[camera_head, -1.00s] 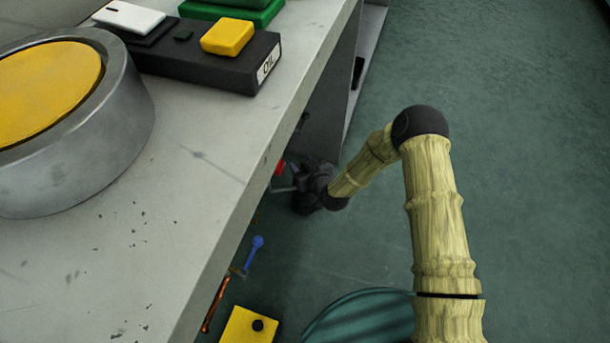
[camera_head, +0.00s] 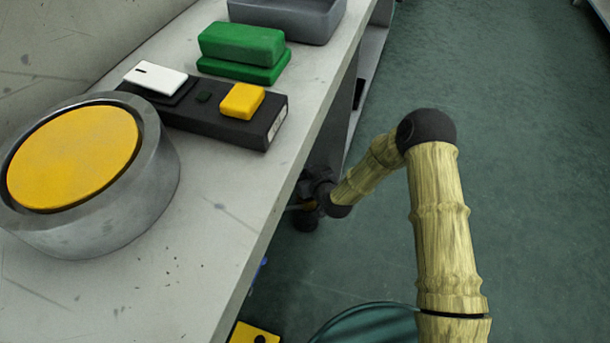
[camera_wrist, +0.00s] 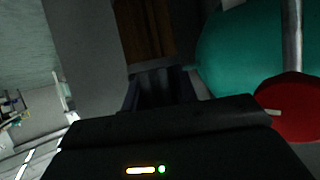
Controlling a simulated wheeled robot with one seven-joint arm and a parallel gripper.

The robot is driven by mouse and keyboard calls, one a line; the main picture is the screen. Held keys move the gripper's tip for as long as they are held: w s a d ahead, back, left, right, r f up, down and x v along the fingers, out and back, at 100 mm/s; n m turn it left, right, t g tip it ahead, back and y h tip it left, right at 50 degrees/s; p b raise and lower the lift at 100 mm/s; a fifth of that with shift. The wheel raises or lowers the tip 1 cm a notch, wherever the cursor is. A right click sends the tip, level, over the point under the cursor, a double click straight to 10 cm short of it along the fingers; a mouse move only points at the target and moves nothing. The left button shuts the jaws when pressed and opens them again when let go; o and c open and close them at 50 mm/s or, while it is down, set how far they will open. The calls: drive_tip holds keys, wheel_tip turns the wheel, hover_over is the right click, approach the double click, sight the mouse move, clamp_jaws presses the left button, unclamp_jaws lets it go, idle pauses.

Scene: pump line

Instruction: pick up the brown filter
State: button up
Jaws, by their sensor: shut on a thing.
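My gripper (camera_head: 315,197) is low beside the bench's right edge in the head view, partly hidden by the bench edge. In the wrist view its dark fingers (camera_wrist: 160,88) are shut on the brown filter (camera_wrist: 144,30), which stretches up out of the picture from the fingertips. In the head view only a small orange-brown bit shows beside the gripper, and I cannot tell whether it is the filter.
The grey bench (camera_head: 215,225) carries a yellow-topped metal drum (camera_head: 125,215), a black switch box (camera_head: 210,120), green blocks (camera_head: 243,50) and a grey tray (camera_head: 290,15). A teal rounded body (camera_wrist: 240,50) and red disc (camera_wrist: 293,108) are close right of the gripper. Open floor lies right.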

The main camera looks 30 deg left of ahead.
wheel_tip(320, 180, up, 3)
drive_tip(key=shift+f+p, duration=0.15)
drive_tip(key=shift+p, duration=0.3)
